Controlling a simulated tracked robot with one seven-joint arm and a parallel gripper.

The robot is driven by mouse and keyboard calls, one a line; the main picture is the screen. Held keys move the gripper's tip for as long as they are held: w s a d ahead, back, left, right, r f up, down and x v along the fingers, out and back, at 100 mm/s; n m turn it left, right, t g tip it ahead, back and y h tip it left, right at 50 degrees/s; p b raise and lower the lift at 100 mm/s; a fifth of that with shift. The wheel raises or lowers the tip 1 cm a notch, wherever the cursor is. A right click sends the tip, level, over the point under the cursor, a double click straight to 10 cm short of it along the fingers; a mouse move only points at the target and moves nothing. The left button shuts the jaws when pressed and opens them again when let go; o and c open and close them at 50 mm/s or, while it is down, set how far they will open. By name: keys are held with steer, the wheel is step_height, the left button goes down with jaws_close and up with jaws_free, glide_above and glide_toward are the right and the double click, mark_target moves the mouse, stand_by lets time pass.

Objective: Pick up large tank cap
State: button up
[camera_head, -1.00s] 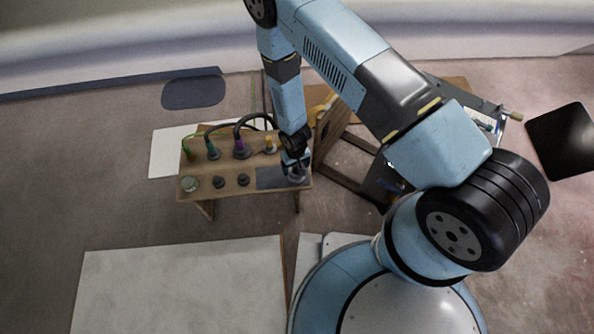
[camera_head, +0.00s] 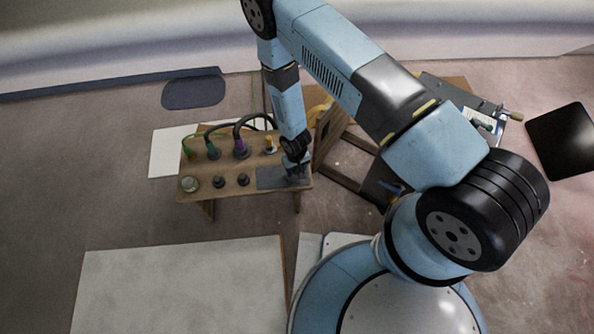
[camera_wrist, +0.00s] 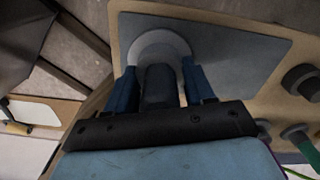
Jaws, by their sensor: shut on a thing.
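The large tank cap (camera_wrist: 163,45) is a round grey disc with a dark raised grip, at the dark grey mat (camera_wrist: 240,58) on the wooden bench. In the wrist view the two blue fingers of my gripper (camera_wrist: 161,85) stand on either side of the dark grip and are shut on it. In the head view my gripper (camera_head: 297,170) is at the right end of the bench, over the mat (camera_head: 270,178), and mostly hides the cap. I cannot tell whether the cap touches the mat.
The wooden bench (camera_head: 225,190) also holds a pale round cap (camera_head: 190,184), two dark knobs (camera_head: 231,181) and several upright fittings with hoses (camera_head: 241,150). A wooden frame (camera_head: 335,150) stands close on the right. White panels (camera_head: 180,285) lie on the floor in front.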

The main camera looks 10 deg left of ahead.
steer(key=c, duration=0.3)
steer(key=shift+c, duration=0.2)
steer(key=shift+r, duration=0.45)
step_height(320, 180, up, 2)
steer(key=shift+r, duration=0.2)
steer(key=s+d+r, duration=0.7)
steer(key=d+r, duration=0.2)
steer(key=d, duration=0.3)
steer(key=shift+s+r, duration=0.15)
steer(key=shift+r, duration=0.2)
